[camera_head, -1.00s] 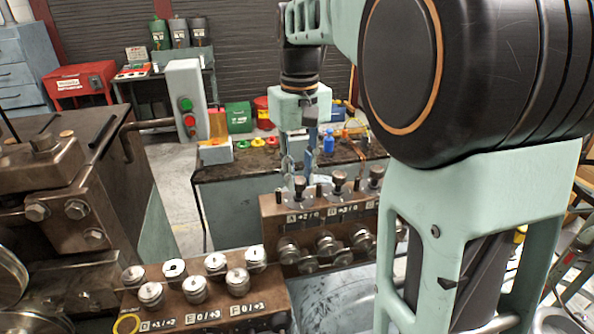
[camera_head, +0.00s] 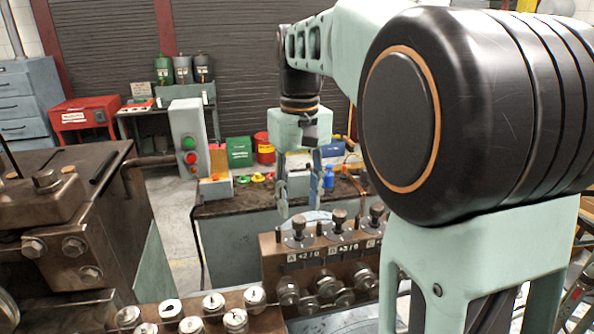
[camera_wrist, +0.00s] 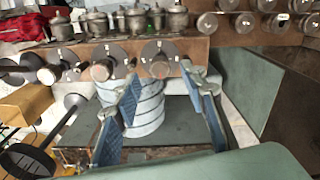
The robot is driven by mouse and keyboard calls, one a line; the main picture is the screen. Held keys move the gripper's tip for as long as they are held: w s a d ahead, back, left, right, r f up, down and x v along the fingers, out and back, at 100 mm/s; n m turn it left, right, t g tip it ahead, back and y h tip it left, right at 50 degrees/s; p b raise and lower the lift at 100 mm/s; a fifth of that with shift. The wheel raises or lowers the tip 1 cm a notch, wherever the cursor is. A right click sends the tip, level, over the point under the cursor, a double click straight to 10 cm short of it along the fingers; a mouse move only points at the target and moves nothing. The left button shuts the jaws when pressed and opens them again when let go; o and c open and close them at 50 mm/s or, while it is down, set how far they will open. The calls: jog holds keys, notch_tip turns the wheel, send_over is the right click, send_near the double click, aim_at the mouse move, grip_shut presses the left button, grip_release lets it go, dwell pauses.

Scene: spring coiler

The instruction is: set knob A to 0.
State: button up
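Knob A (camera_head: 298,224) is a dark knob on a round grey plate, leftmost on the top of a brown block (camera_head: 270,262). The label A (camera_head: 303,256) is on the block's front, reading about "+2/0". In the wrist view, knob A (camera_wrist: 160,66) appears to be the rightmost of the row, under the gap between my fingers. My gripper (camera_head: 299,208) points down over knob A, its fingers apart and empty. The fingers with blue pads also show in the wrist view (camera_wrist: 158,72). They look clear of the knob. The knob's exact setting is too small to read.
Two more knobs stand right of knob A: a middle one (camera_head: 339,219) and a right one (camera_head: 376,214). A second block with several metal knobs (camera_head: 214,304) lies front left. A dark workbench (camera_head: 240,203) with small items stands behind.

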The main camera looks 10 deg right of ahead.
aim_at(300, 218)
notch_tip(300, 218, up, 9)
dwell(0.3)
jog(key=shift+d+f, duration=0.1)
jog(key=shift+f, duration=0.1)
